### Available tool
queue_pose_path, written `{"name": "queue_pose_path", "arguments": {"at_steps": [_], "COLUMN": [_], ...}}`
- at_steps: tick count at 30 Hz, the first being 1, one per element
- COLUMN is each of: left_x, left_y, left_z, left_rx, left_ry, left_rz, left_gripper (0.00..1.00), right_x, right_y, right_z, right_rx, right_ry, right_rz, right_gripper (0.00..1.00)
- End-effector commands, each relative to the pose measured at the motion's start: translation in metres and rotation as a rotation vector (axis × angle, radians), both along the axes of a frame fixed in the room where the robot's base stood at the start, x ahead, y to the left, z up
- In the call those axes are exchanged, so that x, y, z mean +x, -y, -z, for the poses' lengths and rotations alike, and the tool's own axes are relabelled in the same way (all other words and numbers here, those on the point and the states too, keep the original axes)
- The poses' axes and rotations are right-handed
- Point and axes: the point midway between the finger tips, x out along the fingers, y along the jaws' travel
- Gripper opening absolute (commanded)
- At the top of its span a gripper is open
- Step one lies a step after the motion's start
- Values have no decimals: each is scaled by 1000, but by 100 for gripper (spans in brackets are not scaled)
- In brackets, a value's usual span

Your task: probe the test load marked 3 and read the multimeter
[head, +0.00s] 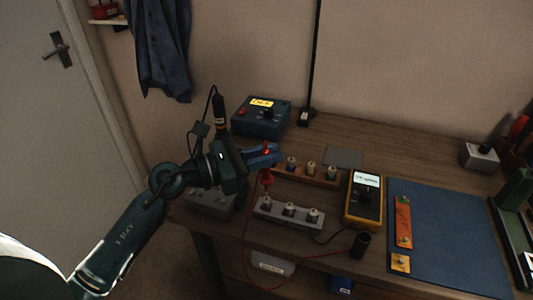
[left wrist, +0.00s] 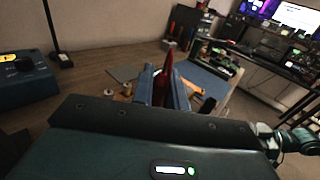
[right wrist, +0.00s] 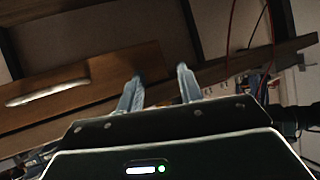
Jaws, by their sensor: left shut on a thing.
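My left gripper (head: 263,154) is shut on the red probe (head: 267,179), which hangs point down over the left end of the grey block (head: 278,215) with posts on top. Whether its tip touches the left post cannot be told. In the left wrist view the red probe (left wrist: 167,72) stands between the fingers. The yellow multimeter (head: 364,215) lies to the right with its display (head: 367,180) lit, its text too small to read. I cannot make out a mark 3 on any load. My right gripper (right wrist: 160,88) is open and empty in the right wrist view.
A wooden block (head: 320,178) with several posts stands behind the grey one. A blue box (head: 258,124) marked OFF is at the back left. A blue mat (head: 455,230) holds an orange strip (head: 403,220). A dark cylinder (head: 360,244) stands near the front edge; a red lead hangs over it.

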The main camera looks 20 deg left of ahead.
Motion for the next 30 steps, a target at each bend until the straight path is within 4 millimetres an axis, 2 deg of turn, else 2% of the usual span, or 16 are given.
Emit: {"name": "queue_pose_path", "arguments": {"at_steps": [20,30], "left_x": [0,0], "left_y": [0,0], "left_z": [2,-23], "left_rx": [-1,1], "left_ry": [-1,2], "left_rz": [0,0], "left_gripper": [0,0], "right_x": [1,1], "right_y": [1,1], "right_z": [1,-21], "right_rx": [0,0], "right_ry": [4,3], "right_rz": [1,2], "right_gripper": [36,36]}}
